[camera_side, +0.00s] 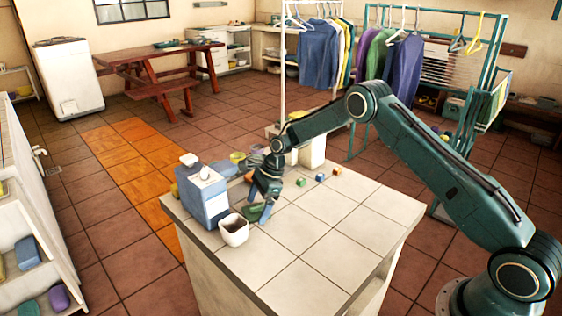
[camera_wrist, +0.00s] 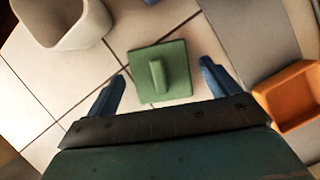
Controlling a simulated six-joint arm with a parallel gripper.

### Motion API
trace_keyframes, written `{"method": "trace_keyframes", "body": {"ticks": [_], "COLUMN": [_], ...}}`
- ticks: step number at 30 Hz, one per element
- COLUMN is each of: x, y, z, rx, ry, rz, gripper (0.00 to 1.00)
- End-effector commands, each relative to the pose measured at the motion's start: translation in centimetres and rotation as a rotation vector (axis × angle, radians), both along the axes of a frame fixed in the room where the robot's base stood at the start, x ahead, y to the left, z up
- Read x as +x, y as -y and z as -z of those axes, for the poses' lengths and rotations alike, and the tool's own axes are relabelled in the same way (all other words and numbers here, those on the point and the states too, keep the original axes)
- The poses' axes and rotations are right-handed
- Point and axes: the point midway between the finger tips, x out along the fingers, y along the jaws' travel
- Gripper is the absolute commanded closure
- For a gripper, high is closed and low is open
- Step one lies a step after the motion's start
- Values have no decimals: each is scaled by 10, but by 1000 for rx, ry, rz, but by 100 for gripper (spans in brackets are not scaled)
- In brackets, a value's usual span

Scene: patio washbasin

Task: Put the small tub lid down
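The small tub lid is a green square plate with an upright bar handle (camera_wrist: 174,78). In the wrist view it sits on or just over the pale tiles, ahead of my gripper (camera_wrist: 163,82). The two blue fingers are spread wide, one on each side of the lid, with gaps to its handle. In the side view my gripper (camera_side: 264,205) points down at the counter near its back left, and the green lid (camera_side: 252,213) shows partly behind the fingers. A whitish open tub (camera_side: 234,231) stands just in front; it also shows in the wrist view (camera_wrist: 88,30).
A blue-grey box-shaped container (camera_side: 206,203) stands left of my gripper. Small blocks, including an orange one (camera_side: 337,170), lie to the right at the counter's back. An orange open container (camera_wrist: 262,96) is close to the right finger. The counter's front and right (camera_side: 345,235) are clear.

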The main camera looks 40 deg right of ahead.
Motion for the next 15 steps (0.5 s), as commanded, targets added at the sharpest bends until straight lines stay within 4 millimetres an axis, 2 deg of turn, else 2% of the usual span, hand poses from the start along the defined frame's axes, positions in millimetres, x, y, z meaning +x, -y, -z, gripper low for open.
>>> {"method": "trace_keyframes", "body": {"ticks": [8,15], "x": [0,-1], "y": [0,5], "z": [-2,-16], "rx": [0,1], "ry": [0,1], "rz": [0,0], "gripper": [12,12]}}
